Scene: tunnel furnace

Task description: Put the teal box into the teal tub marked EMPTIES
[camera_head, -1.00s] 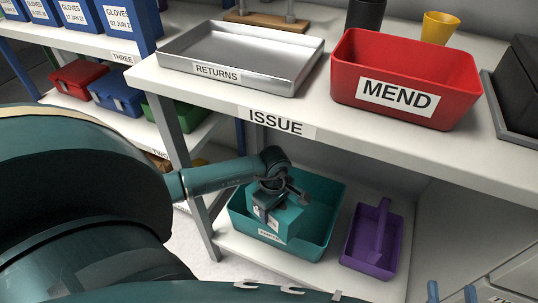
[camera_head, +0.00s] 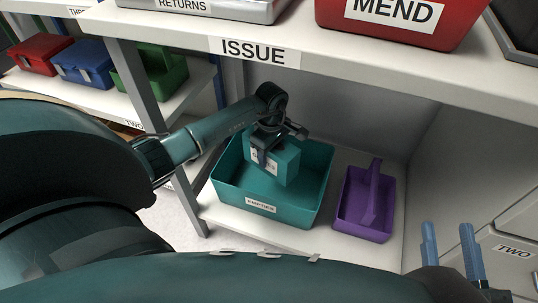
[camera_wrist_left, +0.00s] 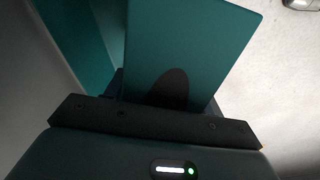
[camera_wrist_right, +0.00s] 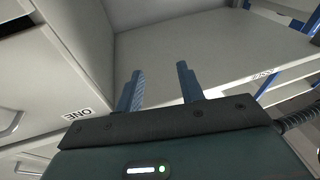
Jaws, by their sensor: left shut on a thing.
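The teal tub (camera_head: 285,211) marked EMPTIES stands on the lower shelf under the ISSUE counter. My left gripper (camera_head: 268,148) is shut on the teal box (camera_head: 286,164) and holds it over the tub, within its rim outline. I cannot tell whether the box touches the tub floor. In the left wrist view the teal box (camera_wrist_left: 190,45) fills the middle, with a tub wall (camera_wrist_left: 75,40) to its left. My right gripper (camera_wrist_right: 160,85) is open and empty in the right wrist view; its blue fingers (camera_head: 450,248) show at the lower right of the head view.
A purple caddy (camera_head: 365,205) stands right of the tub. The ISSUE counter (camera_head: 330,55) overhangs the shelf and carries the red MEND bin (camera_head: 395,25) and the RETURNS tray (camera_head: 200,8). A grey post (camera_head: 145,90) stands left of the tub. Drawers (camera_head: 510,235) are at right.

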